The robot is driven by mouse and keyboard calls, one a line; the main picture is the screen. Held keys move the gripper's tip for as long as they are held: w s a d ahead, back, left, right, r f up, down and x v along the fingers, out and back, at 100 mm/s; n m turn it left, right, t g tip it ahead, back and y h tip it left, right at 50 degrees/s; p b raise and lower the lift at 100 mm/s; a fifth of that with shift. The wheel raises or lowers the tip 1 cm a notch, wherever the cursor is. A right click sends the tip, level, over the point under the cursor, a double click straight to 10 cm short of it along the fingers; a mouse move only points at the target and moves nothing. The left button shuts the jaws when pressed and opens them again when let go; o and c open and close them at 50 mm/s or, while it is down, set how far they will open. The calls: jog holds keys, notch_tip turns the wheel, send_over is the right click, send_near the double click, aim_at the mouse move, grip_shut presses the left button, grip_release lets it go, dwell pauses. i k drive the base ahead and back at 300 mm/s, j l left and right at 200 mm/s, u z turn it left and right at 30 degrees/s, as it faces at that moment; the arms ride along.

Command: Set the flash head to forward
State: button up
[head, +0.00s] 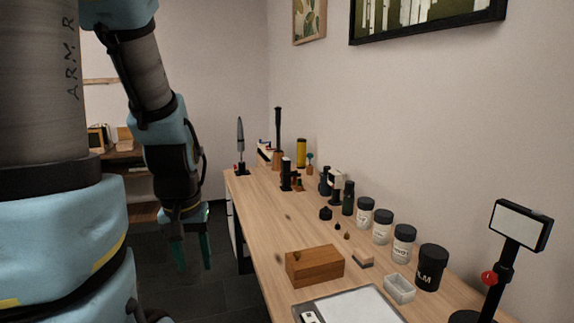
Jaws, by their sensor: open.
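A black-framed head with a pale flat panel (520,223), which looks like the flash head, sits atop a black stand (498,282) at the right front of the wooden table. A red knob (489,278) is on the stand below it. The pale face is turned toward the camera and slightly tilted. The stand's foot is cut off by the lower picture edge. My gripper (193,268) points down at the left, off the table's left edge. Its two greenish fingers are apart with nothing between them. It is far from the flash head.
The table (262,212) holds a wooden box (314,267), a grey-rimmed tray (350,306), a small white bin (399,288) and several lidded jars (382,228) along the wall. Bottles and upright tools stand farther back. The table's left strip is mostly clear. A framed picture (425,18) hangs above.

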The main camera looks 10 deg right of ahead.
aim_at(285, 163)
jog(key=i+j+z, duration=0.4)
jog(key=i+j, duration=0.5)
jog(key=i, duration=0.6)
jog(key=i+j+z, duration=0.35)
jog(key=i+j, duration=0.95)
jog(key=i, duration=0.1)
